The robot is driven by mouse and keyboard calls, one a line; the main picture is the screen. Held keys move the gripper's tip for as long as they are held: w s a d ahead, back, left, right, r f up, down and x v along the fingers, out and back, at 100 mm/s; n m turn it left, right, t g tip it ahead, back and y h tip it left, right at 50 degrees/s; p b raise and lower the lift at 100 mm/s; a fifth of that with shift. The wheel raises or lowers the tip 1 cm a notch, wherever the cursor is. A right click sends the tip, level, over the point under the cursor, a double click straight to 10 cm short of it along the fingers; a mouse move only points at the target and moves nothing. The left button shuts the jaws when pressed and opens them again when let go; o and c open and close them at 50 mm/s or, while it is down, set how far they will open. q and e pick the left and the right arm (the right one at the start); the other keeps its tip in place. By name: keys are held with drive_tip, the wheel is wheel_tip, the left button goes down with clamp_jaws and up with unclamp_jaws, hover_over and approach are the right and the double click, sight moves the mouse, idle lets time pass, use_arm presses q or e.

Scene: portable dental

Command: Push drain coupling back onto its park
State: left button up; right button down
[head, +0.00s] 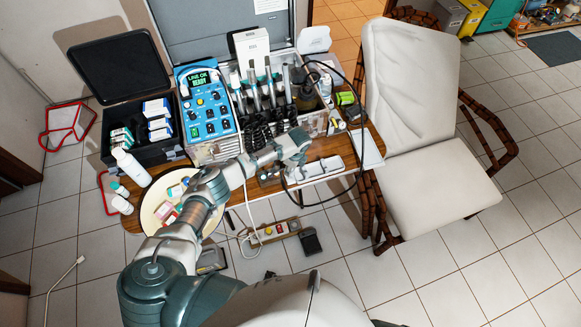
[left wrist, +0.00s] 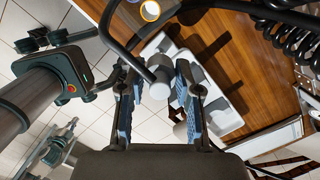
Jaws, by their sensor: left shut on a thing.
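In the left wrist view a light grey, round-ended coupling (left wrist: 159,76) sits between the blue-padded fingers of my left gripper (left wrist: 156,88), which is shut on it. A black hose (left wrist: 117,45) runs from the coupling's side. A white holder with recesses (left wrist: 226,119) lies just beyond on the wooden tabletop. I cannot tell whether the coupling touches it. In the head view the white holder (head: 320,170) lies at the table's front edge, beside my left gripper (head: 285,180), where the coupling is too small to make out.
A blue control unit (head: 207,103) and a rack of handpieces (head: 262,92) stand behind my left arm. The black hose (head: 361,120) loops over the table's right side. A round cream tray (head: 149,217) is at left. A white chair (head: 420,130) stands at right.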

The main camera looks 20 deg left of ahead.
use_arm(q)
drive_tip(key=shift+a+f, duration=0.15)
drive_tip(key=shift+f, duration=0.1)
idle(0.4)
drive_tip(key=shift+f+b, duration=0.6)
drive_tip(key=shift+f, duration=0.5)
drive_tip(key=shift+f+b, duration=0.4)
drive_tip(key=shift+f, duration=0.4)
idle(0.5)
drive_tip(key=o, duration=1.1)
drive_tip(key=shift+r, duration=0.1)
drive_tip(key=r, duration=0.3)
drive_tip(key=d+r, duration=0.1)
drive_tip(key=r, duration=0.3)
drive_tip(key=d+r, duration=0.1)
drive_tip(key=r, duration=0.3)
drive_tip(key=shift+s+r, duration=0.15)
drive_tip(key=shift+r, duration=0.1)
